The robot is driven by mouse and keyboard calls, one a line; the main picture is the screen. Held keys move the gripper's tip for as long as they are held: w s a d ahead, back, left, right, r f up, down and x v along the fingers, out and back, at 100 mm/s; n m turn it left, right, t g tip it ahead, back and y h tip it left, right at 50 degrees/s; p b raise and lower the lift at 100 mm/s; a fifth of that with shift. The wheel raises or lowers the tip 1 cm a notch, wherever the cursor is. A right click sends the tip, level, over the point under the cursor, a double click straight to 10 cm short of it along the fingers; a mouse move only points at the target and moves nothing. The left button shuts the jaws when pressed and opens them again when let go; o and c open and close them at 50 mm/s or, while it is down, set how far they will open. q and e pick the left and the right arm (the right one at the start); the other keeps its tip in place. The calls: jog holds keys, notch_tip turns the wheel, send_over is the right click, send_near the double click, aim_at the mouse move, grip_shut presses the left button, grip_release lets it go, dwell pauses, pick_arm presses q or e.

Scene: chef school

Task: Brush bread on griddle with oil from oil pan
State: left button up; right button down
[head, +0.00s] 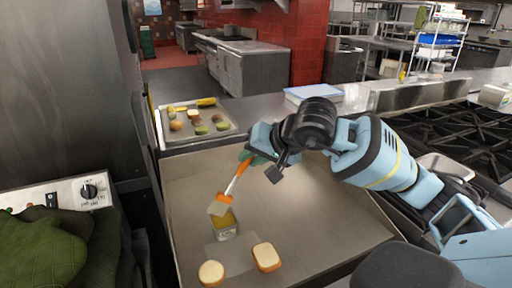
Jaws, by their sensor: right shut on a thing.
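The pan holds yellow oil and stands on the griddle (330,235). Two bread pieces lie on the griddle near the front: a round one (211,273) and a squarer one (266,257) to its right. My left gripper is not in view.
A tray of vegetables (198,126) lies behind the griddle. A black-grated stove (450,135) is at the right. Green mitts (45,250) lie at the front left. The griddle's right part is clear.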

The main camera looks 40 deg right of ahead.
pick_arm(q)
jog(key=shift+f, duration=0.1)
pick_arm(e)
jog(key=shift+w+d+r+n+t+y, duration=0.2)
jog(key=shift+d+r+n+t, duration=0.15)
jog(key=shift+d+r, duration=0.15)
jog(key=shift+w+d+r+n+t+y, duration=0.25)
jog(key=shift+d+r+n, duration=0.1)
jog(key=shift+r, duration=0.1)
jog(key=shift+f, duration=0.15)
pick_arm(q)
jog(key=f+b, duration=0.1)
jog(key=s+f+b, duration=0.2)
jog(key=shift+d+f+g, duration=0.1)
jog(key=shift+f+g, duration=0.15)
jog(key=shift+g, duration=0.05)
pick_arm(e)
notch_tip(320, 180, down, 6)
jog(key=shift+s+r, duration=0.1)
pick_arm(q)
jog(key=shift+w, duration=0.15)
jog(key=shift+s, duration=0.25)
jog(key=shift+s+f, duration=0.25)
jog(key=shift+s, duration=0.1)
